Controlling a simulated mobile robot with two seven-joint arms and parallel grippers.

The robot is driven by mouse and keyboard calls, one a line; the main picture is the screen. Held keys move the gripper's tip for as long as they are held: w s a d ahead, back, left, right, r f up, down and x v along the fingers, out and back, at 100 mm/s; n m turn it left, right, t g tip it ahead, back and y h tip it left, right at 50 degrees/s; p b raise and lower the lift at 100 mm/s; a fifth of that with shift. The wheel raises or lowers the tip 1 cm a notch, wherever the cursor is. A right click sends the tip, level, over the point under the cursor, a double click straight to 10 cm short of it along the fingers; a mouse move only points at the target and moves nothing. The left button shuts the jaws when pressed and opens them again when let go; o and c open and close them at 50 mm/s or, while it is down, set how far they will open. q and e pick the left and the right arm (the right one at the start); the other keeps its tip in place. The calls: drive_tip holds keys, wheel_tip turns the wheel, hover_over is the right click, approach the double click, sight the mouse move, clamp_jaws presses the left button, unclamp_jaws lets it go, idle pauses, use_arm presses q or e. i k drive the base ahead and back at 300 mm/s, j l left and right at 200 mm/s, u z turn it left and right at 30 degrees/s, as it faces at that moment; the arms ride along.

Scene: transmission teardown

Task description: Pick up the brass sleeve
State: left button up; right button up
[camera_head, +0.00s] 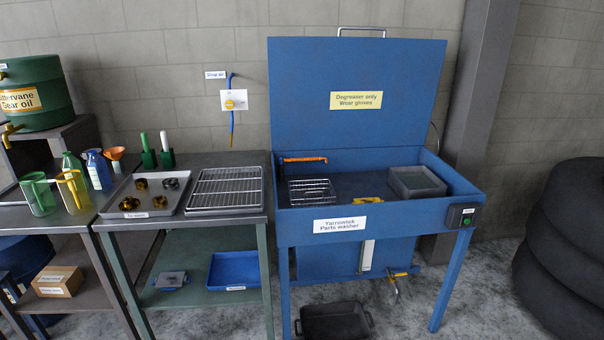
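Several small round parts lie in a grey tray (185,178) on the table at the left. Two low brass-coloured rings (131,204) (160,201) are at the front of the tray. A darker part with a brass tint (141,184) sits behind them, and a dark grey ring (171,183) is to its right. They are too small to tell which one is the brass sleeve. Neither of my grippers is in view.
A wire rack (226,188) lies right of the tray. Green and yellow jugs (73,190) and spray bottles (98,170) crowd the left. The blue parts washer (380,217) stands open at right, with a grey basin (416,182) inside.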

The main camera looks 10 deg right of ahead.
sight(141, 184)
drive_tip(key=i+j+u, duration=0.1)
drive_tip(key=i+j, duration=0.25)
drive_tip(key=j, duration=0.25)
drive_tip(key=i+j+u, duration=0.1)
drive_tip(key=i+j, duration=0.2)
drive_tip(key=j, duration=0.25)
drive_tip(key=i+j+u, duration=0.1)
drive_tip(key=i+j, duration=0.3)
drive_tip(key=j, duration=0.15)
